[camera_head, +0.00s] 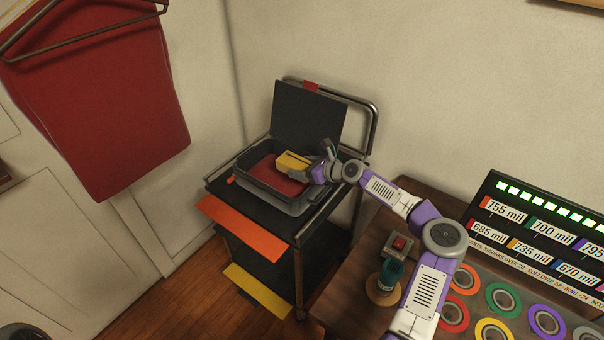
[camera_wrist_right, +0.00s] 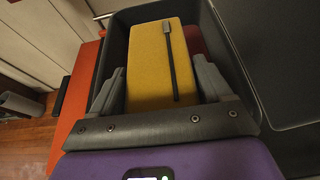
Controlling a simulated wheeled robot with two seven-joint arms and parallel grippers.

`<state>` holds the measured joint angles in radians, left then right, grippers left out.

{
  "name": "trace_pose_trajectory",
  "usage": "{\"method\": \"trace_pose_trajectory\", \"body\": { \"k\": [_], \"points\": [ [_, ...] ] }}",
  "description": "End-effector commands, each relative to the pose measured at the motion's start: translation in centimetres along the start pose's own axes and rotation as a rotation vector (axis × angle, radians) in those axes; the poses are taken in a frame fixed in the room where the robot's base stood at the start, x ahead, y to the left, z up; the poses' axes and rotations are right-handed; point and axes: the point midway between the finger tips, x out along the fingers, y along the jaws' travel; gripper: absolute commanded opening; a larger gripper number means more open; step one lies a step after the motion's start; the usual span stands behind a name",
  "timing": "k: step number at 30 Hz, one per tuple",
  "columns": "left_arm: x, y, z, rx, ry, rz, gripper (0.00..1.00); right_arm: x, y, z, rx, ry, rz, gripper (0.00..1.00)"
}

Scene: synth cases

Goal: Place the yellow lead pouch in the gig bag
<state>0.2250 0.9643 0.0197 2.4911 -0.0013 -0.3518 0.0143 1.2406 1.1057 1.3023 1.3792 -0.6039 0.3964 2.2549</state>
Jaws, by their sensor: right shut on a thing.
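The yellow lead pouch (camera_head: 291,161) is a small block with a dark strip on it. My right gripper (camera_head: 311,172) is shut on it, over the open gig bag (camera_head: 248,167). The bag is a dark case with a raised lid and a red inside, on a cart. In the right wrist view, the pouch (camera_wrist_right: 150,60) sits between the two grey fingers (camera_wrist_right: 162,92), with the bag's dark walls (camera_wrist_right: 245,75) around it. I cannot tell whether the pouch touches the bag's floor. My left gripper is not in view.
The black cart (camera_head: 262,238) has orange and yellow flaps and metal rails. A wooden table (camera_head: 362,284) at right holds a red button box (camera_head: 399,245), a green-topped item (camera_head: 389,275), coloured rings and a lit label board (camera_head: 545,235). A red cloth (camera_head: 100,100) hangs at left.

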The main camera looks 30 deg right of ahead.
Motion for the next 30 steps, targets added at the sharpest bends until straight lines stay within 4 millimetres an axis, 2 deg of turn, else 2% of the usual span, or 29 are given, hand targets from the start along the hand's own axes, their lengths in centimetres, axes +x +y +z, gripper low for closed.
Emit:
{"method": "trace_pose_trajectory", "body": {
  "k": [1, 3, 27, 28, 30],
  "points": [
    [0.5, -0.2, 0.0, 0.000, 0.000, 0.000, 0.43, 0.4, 0.0, -0.9, 0.004, -0.002, 0.001, 0.45],
    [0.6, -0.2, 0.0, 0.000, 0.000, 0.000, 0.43, 0.6, 0.0, -1.4, 0.004, -0.003, 0.001, 0.45],
    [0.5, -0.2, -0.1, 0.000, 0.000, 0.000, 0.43, 1.1, 0.0, -2.5, 0.001, -0.002, -0.001, 0.45],
    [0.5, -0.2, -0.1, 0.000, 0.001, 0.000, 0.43, 1.1, 0.0, -2.6, 0.001, -0.001, -0.001, 0.83],
    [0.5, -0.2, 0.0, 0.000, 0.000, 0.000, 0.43, 1.1, 0.0, -2.6, 0.001, -0.001, -0.001, 0.94]
  ]
}}
